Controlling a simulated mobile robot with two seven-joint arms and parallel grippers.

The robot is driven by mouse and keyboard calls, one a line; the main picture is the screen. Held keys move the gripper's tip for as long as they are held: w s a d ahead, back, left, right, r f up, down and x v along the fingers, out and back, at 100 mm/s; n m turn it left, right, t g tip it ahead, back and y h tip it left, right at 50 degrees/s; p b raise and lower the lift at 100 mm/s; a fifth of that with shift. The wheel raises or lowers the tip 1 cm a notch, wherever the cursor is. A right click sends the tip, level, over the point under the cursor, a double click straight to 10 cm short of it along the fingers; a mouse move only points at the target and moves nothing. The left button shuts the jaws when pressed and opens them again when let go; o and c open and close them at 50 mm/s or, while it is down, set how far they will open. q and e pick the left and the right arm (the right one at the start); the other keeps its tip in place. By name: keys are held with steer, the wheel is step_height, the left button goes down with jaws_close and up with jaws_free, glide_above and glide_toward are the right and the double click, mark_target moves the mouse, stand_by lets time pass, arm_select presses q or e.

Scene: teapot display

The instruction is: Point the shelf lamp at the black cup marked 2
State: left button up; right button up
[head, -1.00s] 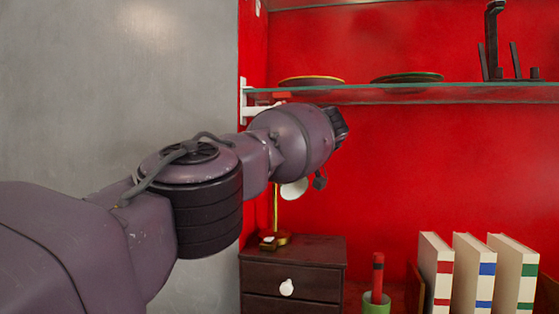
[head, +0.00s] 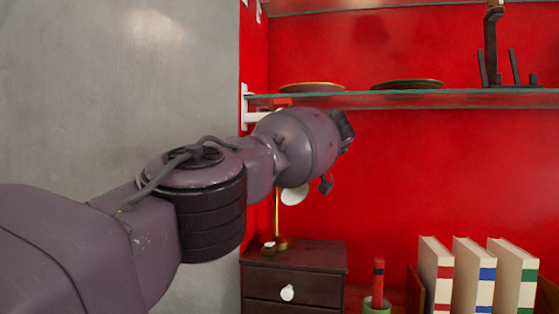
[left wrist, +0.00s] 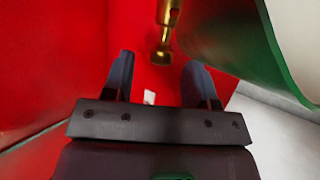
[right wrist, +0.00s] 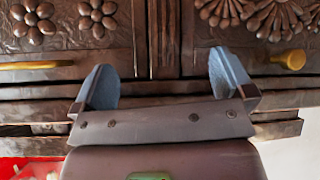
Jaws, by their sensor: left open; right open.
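The shelf lamp has a brass stem (head: 277,210) and base on a small dark drawer cabinet (head: 293,257). In the head view my left arm hides most of its head; a white round part shows below my wrist. In the left wrist view the lamp's green shade (left wrist: 240,50) with a pale inside fills the upper right, beside a brass joint. My left gripper (left wrist: 160,75) is open, its fingers below the brass part and close to the shade; contact cannot be told. My right gripper (right wrist: 163,78) is open and empty. I see no black cup marked 2.
A glass shelf (head: 420,99) carries two dark plates and a dark stand (head: 495,60). Several books (head: 470,275) and a red stick in a green holder (head: 377,290) stand lower right. A carved wooden front (right wrist: 150,30) with brass handles faces my right gripper.

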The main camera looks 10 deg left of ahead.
arm_select(q)
steer(key=v, duration=0.2)
steer(key=p+v, duration=0.1)
steer(key=v, duration=0.5)
steer(key=shift+s+a+r, duration=0.1)
steer(key=shift+a+r, duration=0.05)
steer(key=shift+r, duration=0.15)
steer(key=shift+s+d+r+p, duration=0.1)
steer(key=shift+s+d+p, duration=0.3)
steer(key=shift+d, duration=0.2)
arm_select(e)
steer(key=shift+s+d+m, duration=0.3)
steer(key=shift+s, duration=0.3)
